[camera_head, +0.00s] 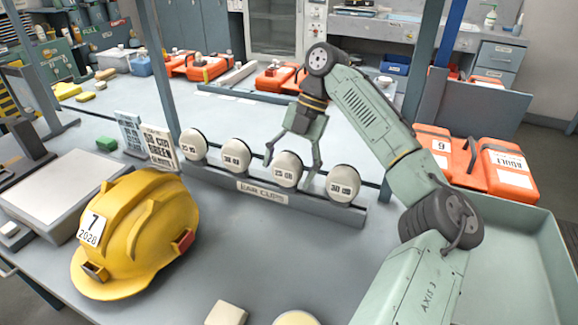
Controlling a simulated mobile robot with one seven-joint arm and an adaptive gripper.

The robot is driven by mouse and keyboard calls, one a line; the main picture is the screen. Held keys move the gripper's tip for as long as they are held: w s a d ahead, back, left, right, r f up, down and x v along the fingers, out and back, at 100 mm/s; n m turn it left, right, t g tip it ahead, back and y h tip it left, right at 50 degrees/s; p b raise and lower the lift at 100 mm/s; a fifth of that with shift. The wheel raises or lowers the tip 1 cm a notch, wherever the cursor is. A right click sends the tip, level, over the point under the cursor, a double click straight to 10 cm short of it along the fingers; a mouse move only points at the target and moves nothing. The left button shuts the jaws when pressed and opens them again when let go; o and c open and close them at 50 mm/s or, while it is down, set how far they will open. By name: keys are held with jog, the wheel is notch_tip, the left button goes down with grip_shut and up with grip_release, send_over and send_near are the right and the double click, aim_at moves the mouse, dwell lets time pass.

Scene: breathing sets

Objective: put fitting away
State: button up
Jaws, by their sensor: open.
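My gripper (292,164) points down over the ear cup rail (262,199). Its two fingers are apart, one on each side of the upper part of the third round ear cup (287,172). I cannot tell whether they touch it. The other pale ear cups stand upright in the same rail: the first (193,144), the second (236,156) and the fourth (343,184). Each has a small printed label. The rail carries a plate reading "EAR CUPS". I cannot tell which object is the fitting.
A yellow helmet (142,225) stands at front left beside a grey flat box (68,194). A cream block (227,313) and a pale round thing (297,318) are cut off at the bottom edge. Upright signs (160,146) stand left of the rail. Orange cases (508,168) lie at right.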

jog(key=shift+o, duration=0.2)
jog(key=v, duration=1.2)
jog(key=shift+f, duration=0.1)
